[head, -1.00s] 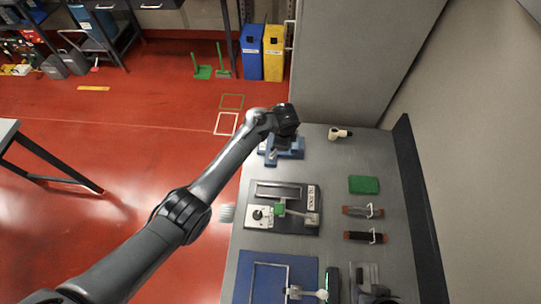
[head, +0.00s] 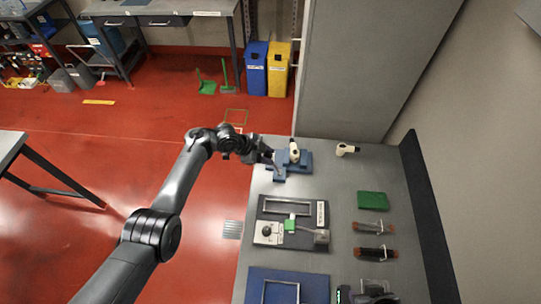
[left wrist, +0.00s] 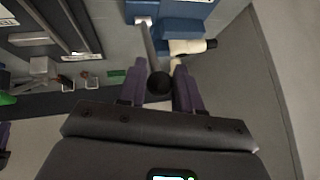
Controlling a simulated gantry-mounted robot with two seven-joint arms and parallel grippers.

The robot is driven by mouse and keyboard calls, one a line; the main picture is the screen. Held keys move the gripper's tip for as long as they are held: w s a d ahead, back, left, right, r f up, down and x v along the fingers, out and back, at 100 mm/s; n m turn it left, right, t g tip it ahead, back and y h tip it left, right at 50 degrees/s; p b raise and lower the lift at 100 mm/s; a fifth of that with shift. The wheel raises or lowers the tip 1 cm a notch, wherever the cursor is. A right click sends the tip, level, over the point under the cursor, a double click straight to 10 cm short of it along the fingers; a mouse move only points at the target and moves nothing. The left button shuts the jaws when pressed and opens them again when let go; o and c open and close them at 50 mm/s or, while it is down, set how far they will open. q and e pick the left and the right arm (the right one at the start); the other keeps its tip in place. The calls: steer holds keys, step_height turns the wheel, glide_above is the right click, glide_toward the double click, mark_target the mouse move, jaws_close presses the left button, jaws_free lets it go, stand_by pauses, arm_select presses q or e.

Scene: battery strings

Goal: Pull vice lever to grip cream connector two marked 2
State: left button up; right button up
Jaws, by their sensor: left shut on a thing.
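The blue vice (head: 302,164) stands at the far left end of the bench. A cream connector (head: 294,151) with a black end stands at the vice. In the left wrist view the connector (left wrist: 187,47) lies at the blue vice (left wrist: 180,27). My left gripper (head: 268,157) is left of the vice. It is shut on the vice lever (left wrist: 149,45), a grey bar whose black knob (left wrist: 159,84) sits between the purple fingers. Another cream connector (head: 346,149) lies on the bench to the right. I cannot read any number on either one.
On the bench (head: 343,210), a dark fixture with a frame (head: 287,206) and a green block (head: 373,201) lie nearer. Handled tools (head: 373,253) lie at the right, beside the dark edge rail (head: 428,215). A grey cabinet wall (head: 350,70) stands behind.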

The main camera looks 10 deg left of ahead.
arm_select(q)
steer(key=shift+a+f, duration=0.35)
steer(key=shift+a, duration=0.1)
steer(key=o, duration=1)
steer(key=shift+r, duration=0.15)
steer(key=shift+a+r, duration=0.1)
steer(key=shift+r, duration=0.05)
steer(key=p+v, duration=0.1)
steer(key=v, duration=0.9)
steer(key=shift+s+a+r, duration=0.1)
steer(key=shift+s+a, duration=0.05)
